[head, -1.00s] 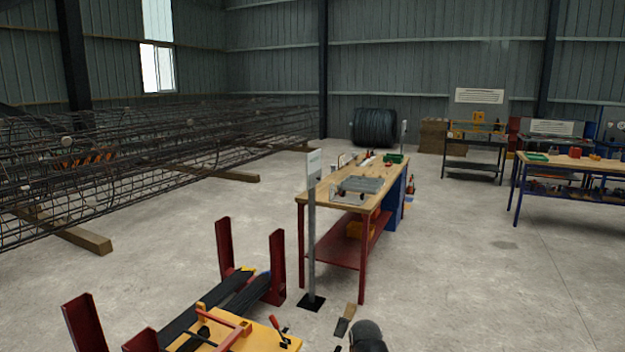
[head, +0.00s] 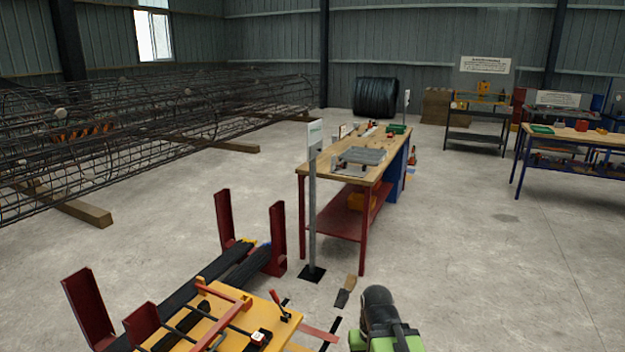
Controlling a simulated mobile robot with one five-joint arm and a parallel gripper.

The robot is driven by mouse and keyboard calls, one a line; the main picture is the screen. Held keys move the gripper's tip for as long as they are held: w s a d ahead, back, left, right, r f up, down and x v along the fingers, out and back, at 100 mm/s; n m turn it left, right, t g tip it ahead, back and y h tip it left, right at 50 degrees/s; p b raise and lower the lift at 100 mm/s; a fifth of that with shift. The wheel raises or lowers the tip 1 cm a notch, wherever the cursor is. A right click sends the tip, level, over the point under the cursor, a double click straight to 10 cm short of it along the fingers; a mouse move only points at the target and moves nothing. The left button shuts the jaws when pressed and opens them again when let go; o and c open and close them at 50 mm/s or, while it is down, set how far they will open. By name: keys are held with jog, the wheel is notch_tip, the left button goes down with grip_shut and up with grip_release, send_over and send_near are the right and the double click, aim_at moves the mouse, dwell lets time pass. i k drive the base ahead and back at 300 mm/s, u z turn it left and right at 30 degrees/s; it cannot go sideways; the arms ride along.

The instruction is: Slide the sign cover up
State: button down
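A small white sign plate (head: 315,133) tops a thin grey upright post (head: 312,215) in the middle of the head view. The post stands on a dark square foot on the floor, in front of the near left corner of a workbench. The plate is seen nearly edge on, with faint marks too small to read. I cannot tell a separate sliding cover on it. A smaller white sign (head: 407,97) on a post shows behind the bench.
The workbench (head: 345,175) stands behind the post. Red uprights (head: 278,236) with dark bars and a yellow board (head: 245,320) fill the lower left. A black and green object (head: 380,318) is at bottom centre. Rebar cages (head: 120,125) lie left.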

aim_at(315, 148)
jog(key=z, duration=0.4)
jog(key=i, duration=3.45)
jog(key=u, duration=1.35)
jog(key=i, duration=0.95)
jog(key=u, duration=0.7)
